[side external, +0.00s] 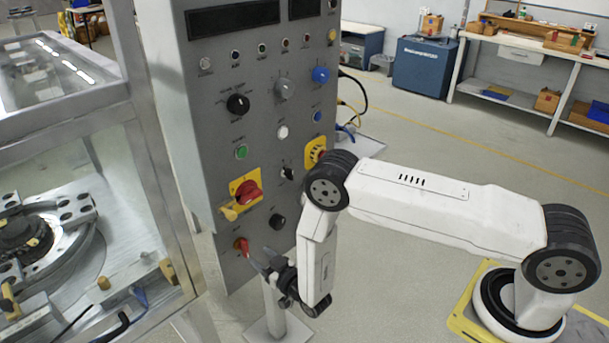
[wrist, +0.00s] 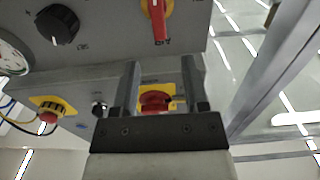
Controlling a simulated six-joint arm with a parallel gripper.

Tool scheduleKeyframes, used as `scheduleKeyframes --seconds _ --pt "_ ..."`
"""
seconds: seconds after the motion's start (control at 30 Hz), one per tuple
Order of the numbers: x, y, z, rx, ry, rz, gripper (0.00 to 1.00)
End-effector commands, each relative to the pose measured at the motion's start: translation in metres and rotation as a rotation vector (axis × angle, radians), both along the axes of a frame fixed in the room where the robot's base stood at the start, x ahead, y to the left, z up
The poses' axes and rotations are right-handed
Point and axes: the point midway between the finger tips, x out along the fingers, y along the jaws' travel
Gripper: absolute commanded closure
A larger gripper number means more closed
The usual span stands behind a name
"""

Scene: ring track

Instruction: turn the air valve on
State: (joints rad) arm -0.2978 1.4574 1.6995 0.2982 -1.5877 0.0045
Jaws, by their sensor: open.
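A red lever (side external: 242,245) on a small yellow plate sits at the lower left of the grey control panel (side external: 205,135); I take it to be the air valve. In the wrist view the red lever (wrist: 158,18) is at the top, cut by the edge, its handle pointing down the picture. My gripper (side external: 259,264) is just right of and below the lever in the side view, close to the panel. In the wrist view my gripper (wrist: 160,75) has its two fingers apart with nothing held. The lever is beyond the fingertips, not between them; contact is not visible.
A red rotary switch (side external: 247,192) on yellow is above the lever; it also appears behind the fingers in the wrist view (wrist: 155,101). A black knob (side external: 277,221) is near. A yellow-backed emergency stop (side external: 316,152) is higher. A framed machine (side external: 140,120) stands left.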

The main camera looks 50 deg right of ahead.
Motion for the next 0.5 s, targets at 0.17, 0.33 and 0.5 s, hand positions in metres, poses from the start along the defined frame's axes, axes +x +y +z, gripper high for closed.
scheduleKeyframes --seconds 0.17,0.33,0.5 --pt "0.002 0.000 0.000 0.000 0.000 0.000 0.43" --pt "0.012 0.000 0.000 0.000 0.000 0.000 0.43" --pt "0.028 -0.001 0.001 0.000 0.000 -0.001 0.43"
